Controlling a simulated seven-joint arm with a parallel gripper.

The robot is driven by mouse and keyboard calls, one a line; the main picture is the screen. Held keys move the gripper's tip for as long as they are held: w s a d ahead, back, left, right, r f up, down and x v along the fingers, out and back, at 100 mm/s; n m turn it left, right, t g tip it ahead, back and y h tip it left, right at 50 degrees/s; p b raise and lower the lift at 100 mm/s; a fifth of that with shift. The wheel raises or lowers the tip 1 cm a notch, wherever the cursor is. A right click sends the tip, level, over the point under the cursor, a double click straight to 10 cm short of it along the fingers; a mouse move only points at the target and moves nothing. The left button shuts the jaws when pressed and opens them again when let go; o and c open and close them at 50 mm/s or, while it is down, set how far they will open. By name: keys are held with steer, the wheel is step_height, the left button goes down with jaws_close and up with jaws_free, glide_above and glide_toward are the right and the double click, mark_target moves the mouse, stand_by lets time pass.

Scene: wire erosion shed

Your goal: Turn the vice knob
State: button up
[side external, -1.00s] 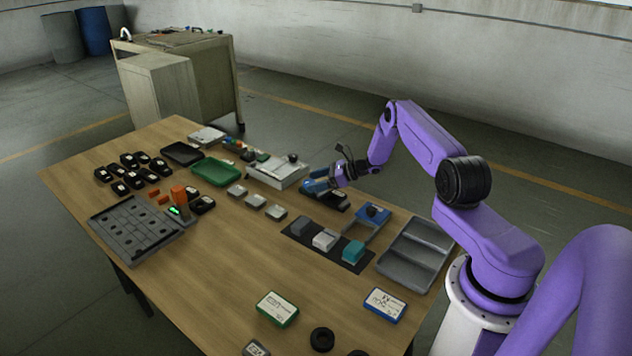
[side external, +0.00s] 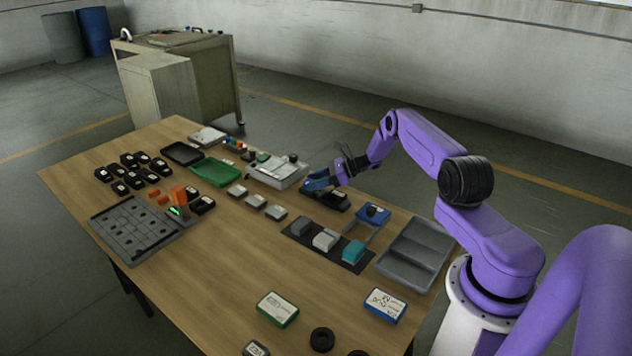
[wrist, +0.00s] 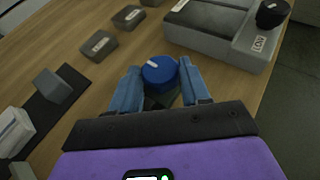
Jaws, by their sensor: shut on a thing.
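A blue round knob (wrist: 160,72) with a white pointer line sits between the blue fingers of my gripper (wrist: 162,88) in the wrist view. My gripper is shut on it. The line points up and left. A dark greenish base shows below the knob; I cannot tell whether the knob is fixed to it. In the side view my gripper (side external: 318,184) is low over the far right part of the table, and its fingers hide the knob. A grey device with a black knob (wrist: 272,12) stands beyond; it also shows in the side view (side external: 278,174).
Small grey labelled blocks (wrist: 98,45) lie left of my gripper. A dark mat (side external: 297,237) holds several blocks. A black tray-like piece (side external: 334,202) lies by my gripper. A grey tray (side external: 416,252) is at the right edge.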

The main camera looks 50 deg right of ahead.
steer(key=shift+w+d+n+g+y, duration=0.1)
steer(key=shift+n+g+y, duration=0.4)
steer(key=shift+n, duration=0.1)
steer(key=o, duration=1.1)
steer(key=shift+c, duration=0.2)
steer(key=v, duration=1.7)
steer(key=shift+d, duration=0.25)
steer(key=shift+r, duration=0.15)
